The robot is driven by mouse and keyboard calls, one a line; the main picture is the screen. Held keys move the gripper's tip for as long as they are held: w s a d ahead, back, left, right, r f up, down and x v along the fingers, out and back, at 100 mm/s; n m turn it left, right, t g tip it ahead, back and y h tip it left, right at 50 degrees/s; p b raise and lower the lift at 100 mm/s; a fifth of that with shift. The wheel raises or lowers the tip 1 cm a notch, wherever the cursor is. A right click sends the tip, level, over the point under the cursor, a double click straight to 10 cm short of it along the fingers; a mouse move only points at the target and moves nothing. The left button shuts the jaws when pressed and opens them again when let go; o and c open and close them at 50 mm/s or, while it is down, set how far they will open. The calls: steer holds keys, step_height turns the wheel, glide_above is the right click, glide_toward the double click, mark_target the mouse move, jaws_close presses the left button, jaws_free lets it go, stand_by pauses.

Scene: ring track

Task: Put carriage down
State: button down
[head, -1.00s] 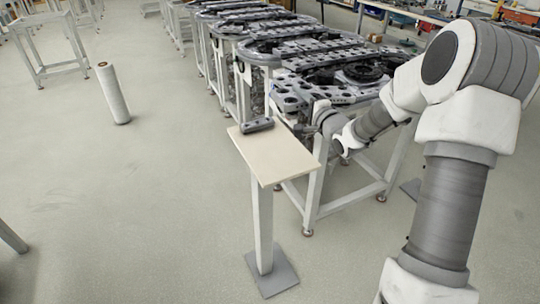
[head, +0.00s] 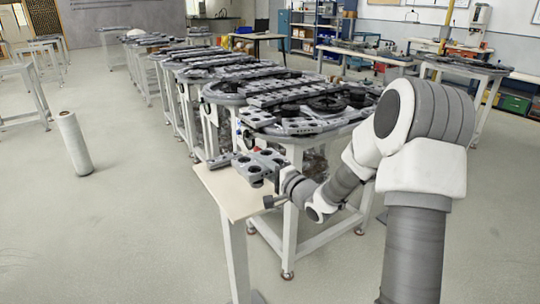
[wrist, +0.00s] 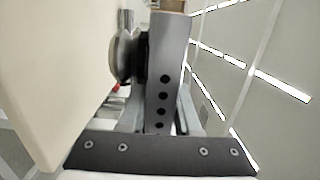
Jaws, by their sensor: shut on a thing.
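A grey carriage with dark round spots (head: 262,164) is at the end of my arm, over the right part of a pale board on a stand (head: 238,198). My gripper (head: 276,178) is shut on it; the fingertips are hard to make out in the head view. In the wrist view, a finger bar with a row of holes (wrist: 163,100) stands upright beside a round metal part (wrist: 123,57), seemingly of the carriage. The pale board (wrist: 50,70) fills the left there. I cannot tell whether the carriage touches it.
A small dark piece (head: 222,160) lies at the board's far left. A long ring track (head: 300,118) on tables runs behind the board, close to my arm. A white roll (head: 74,145) stands on the floor at left. The floor at left is mostly clear.

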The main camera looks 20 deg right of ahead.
mark_target(256, 197)
steer(key=shift+s+a+f+b, duration=0.15)
steer(key=shift+s+a+f, duration=0.3)
steer(key=shift+a, duration=0.15)
steer(key=shift+s+a+f+b, duration=0.15)
steer(key=shift+s+a+f, duration=0.2)
steer(key=shift+s+a, duration=0.15)
steer(key=shift+f+b, duration=0.8)
steer(key=shift+f, duration=1.1)
steer(key=shift+f, duration=0.2)
steer(key=c, duration=0.9)
jaws_free()
steer(key=shift+f, duration=0.1)
steer(key=shift+s+d, duration=0.1)
steer(key=shift+s, duration=0.1)
steer(key=p+v, duration=0.2)
steer(key=v, duration=0.9)
steer(key=shift+s, duration=0.35)
